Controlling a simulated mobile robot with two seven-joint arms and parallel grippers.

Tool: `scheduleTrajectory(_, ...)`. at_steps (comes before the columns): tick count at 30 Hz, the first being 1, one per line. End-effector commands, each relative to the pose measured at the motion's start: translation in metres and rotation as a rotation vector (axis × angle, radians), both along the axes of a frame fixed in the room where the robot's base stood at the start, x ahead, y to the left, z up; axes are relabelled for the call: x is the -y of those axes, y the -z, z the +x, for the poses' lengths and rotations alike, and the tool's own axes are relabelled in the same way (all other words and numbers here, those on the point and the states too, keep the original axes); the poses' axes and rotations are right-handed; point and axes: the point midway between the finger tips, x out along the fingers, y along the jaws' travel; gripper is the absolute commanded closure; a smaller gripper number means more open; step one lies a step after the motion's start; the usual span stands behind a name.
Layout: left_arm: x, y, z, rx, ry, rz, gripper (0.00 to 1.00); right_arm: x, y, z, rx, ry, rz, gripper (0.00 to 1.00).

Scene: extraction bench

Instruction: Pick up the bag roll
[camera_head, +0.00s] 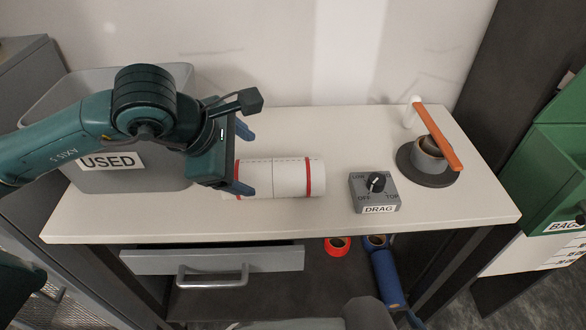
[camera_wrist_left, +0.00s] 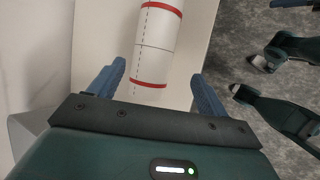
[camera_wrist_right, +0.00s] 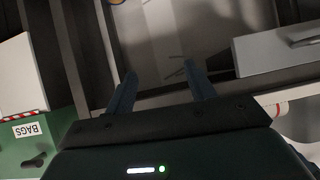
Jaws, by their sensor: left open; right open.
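The bag roll (camera_head: 288,178) is a white cylinder with a red band near each end and a dashed line along it. It lies on its side on the light bench top. My left gripper (camera_head: 243,160) is open at the roll's left end; one finger overlaps that end in the head view. In the left wrist view the roll (camera_wrist_left: 157,45) runs away from between the open fingers (camera_wrist_left: 158,68), its near end showing between them; I see no contact. My right gripper (camera_wrist_right: 159,69) is open and empty, in front of the dark space beneath the bench.
A grey bin labelled USED (camera_head: 130,181) stands left of the roll. A DRAG dial box (camera_head: 374,192) and an orange-armed holder (camera_head: 430,155) are to the right. A drawer (camera_head: 215,260) is below, with red (camera_head: 337,245) and blue (camera_head: 385,277) rolls beside it.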

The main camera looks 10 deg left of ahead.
Motion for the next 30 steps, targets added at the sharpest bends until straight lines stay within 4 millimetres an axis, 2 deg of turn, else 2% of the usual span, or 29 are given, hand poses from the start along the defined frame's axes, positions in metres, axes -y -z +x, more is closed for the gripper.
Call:
scheduleTrajectory(4,-0.003,0.009,0.010,0.016,-0.013,0.028,0.23,-0.001,-0.002,-0.002,-0.003,-0.002,0.003,0.45)
scheduleTrajectory(12,0.011,0.049,0.035,0.016,-0.011,0.024,0.23,-0.001,-0.002,-0.005,-0.020,0.003,0.001,0.45)
scheduleTrajectory(20,0.017,0.066,0.046,0.016,-0.011,0.023,0.23,0.001,-0.003,-0.004,-0.025,0.010,-0.002,0.45)
scheduleTrajectory(24,0.025,0.080,0.056,0.014,-0.011,0.023,0.23,0.004,-0.010,-0.003,-0.029,0.016,-0.007,0.45)
scheduleTrajectory(30,0.030,0.101,0.069,0.017,-0.011,0.024,0.23,0.010,-0.005,-0.003,-0.045,0.030,-0.018,0.45)
